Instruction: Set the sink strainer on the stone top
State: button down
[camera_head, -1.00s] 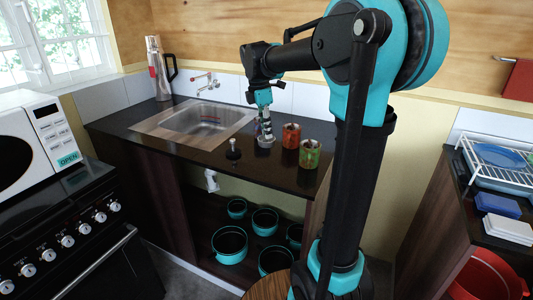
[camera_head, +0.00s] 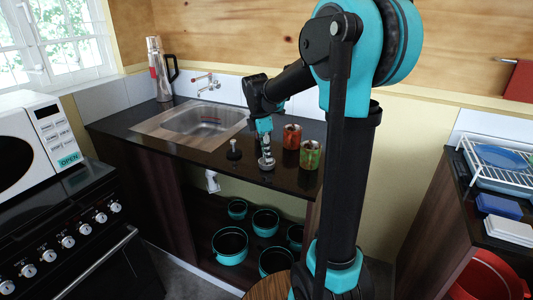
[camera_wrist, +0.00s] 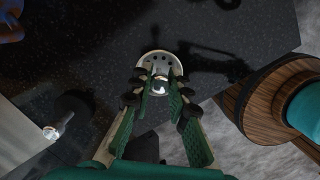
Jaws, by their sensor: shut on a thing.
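The sink strainer (camera_wrist: 163,58) is a small silver disc with holes and a central knob. My gripper (camera_wrist: 160,76) is shut on it by the knob in the wrist view. In the head view my gripper (camera_head: 267,152) points down and the strainer (camera_head: 267,165) is under its fingertips, near the front edge of the stone top (camera_head: 200,160). The stone top is dark and speckled in the wrist view (camera_wrist: 100,50). I cannot tell whether the strainer touches the stone or is just above it.
An orange-red can (camera_head: 291,137) and a green patterned can (camera_head: 310,155) stand right of my gripper. A small dark knobbed object (camera_head: 234,150) stands to its left. The sink (camera_head: 203,122) is behind left, with a flask (camera_head: 157,70) beyond. Teal pots (camera_head: 230,244) sit below.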

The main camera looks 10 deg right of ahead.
jog(key=shift+f, duration=0.15)
jog(key=c, duration=1.4)
grip_release()
jog(key=shift+c, duration=0.2)
notch_tip(320, 180, up, 12)
jog(key=a, duration=0.1)
jog(key=shift+s+a, duration=0.15)
jog(key=shift+a, duration=0.25)
